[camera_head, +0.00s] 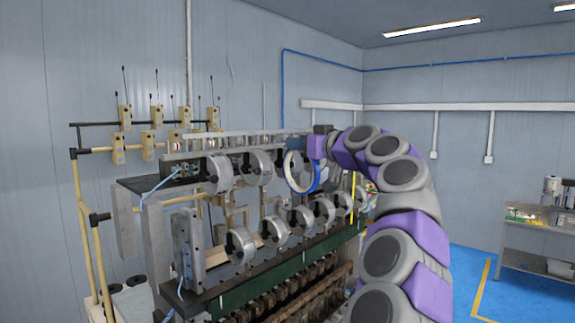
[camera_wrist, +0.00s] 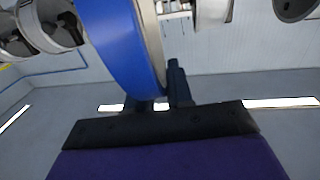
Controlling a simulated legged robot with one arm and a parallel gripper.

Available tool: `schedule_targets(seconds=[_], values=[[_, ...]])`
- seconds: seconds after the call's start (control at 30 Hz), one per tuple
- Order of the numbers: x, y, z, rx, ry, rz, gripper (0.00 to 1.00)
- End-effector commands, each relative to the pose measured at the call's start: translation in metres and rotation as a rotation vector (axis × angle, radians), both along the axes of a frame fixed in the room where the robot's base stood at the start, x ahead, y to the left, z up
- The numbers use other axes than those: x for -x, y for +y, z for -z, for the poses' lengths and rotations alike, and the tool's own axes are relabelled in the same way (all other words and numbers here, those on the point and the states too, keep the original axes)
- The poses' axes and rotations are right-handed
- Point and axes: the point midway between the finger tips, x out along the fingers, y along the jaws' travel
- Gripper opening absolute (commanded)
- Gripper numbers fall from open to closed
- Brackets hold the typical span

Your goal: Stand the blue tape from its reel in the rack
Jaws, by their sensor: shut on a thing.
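The blue tape (camera_head: 316,181) is a ring with a blue outer band and a pale side, upright at the right end of the winder's upper row. My gripper (camera_head: 322,148) is at its upper right edge, shut on it. In the wrist view the blue tape (camera_wrist: 122,45) fills the upper middle, its edge between the dark fingers of my gripper (camera_wrist: 161,92). Whether the tape is still around a reel or clear of it, I cannot tell. Several silver reels (camera_head: 219,172) sit along the winder. I cannot make out a rack.
The coil winder (camera_head: 275,262) stands ahead, with a second row of reels lower down. A yellow-framed stand (camera_head: 85,195) with several spindles is behind it at the left. A grey bench (camera_head: 540,238) with small items stands far right. Blue floor (camera_head: 520,297) is open before the bench.

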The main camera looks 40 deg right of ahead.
Motion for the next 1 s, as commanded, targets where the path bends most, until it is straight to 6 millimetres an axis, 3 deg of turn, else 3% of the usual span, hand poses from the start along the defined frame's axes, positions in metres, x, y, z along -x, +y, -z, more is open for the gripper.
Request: schedule_targets(seconds=[1.0], values=[[0.065,-0.007,0.000,0.000,-0.003,0.003,0.00]])
